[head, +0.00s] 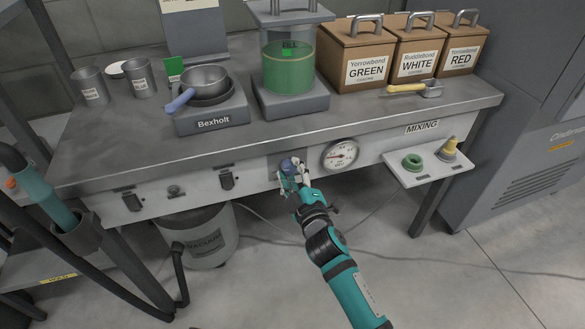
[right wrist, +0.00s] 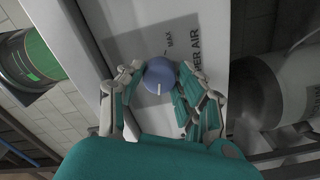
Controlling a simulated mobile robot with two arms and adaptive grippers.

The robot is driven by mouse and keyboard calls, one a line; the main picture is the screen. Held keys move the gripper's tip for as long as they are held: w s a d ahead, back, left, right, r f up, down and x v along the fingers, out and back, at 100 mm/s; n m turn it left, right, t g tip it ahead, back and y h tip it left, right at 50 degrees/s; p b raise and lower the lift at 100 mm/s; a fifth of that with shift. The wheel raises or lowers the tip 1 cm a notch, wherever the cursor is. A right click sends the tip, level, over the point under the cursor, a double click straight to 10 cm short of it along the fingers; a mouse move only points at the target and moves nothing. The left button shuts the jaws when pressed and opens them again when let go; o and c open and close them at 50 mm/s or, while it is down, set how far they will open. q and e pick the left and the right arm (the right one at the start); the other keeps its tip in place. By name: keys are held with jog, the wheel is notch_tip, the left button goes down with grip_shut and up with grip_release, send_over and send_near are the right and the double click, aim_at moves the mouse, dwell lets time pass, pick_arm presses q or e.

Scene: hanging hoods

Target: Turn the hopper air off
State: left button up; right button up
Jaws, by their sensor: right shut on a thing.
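The blue round hopper air knob (head: 287,164) is on the front panel of the bench. In the right wrist view the knob (right wrist: 159,72) has a white pointer mark towards the bottom of the picture, away from the printed word MAX. The label beside it (right wrist: 196,72) is partly covered and reads "PER AIR". My right gripper (head: 291,174) is at the panel with its fingers on either side of the knob, shut on it; its fingers also show in the right wrist view (right wrist: 160,75). My left gripper is not in view.
A round gauge (head: 341,155) sits right of the knob. A small shelf (head: 430,175) with a green ring juts out further right. Panel switches (head: 226,180) are to the left. The clear hopper with green contents (head: 288,70) stands above. A vacuum (head: 205,243) is below.

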jog(key=n, duration=0.3)
jog(key=shift+r+n+p, duration=0.1)
jog(key=shift+n+p, duration=0.3)
pick_arm(q)
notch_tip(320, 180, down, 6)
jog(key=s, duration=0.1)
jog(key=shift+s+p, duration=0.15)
jog(key=shift+p, duration=0.25)
pick_arm(e)
jog(key=n, duration=0.5)
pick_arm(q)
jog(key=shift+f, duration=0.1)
pick_arm(e)
jog(key=shift+n, duration=0.3)
jog(key=o, duration=1.1)
jog(key=shift+o, duration=0.2)
jog(key=v, duration=1.2)
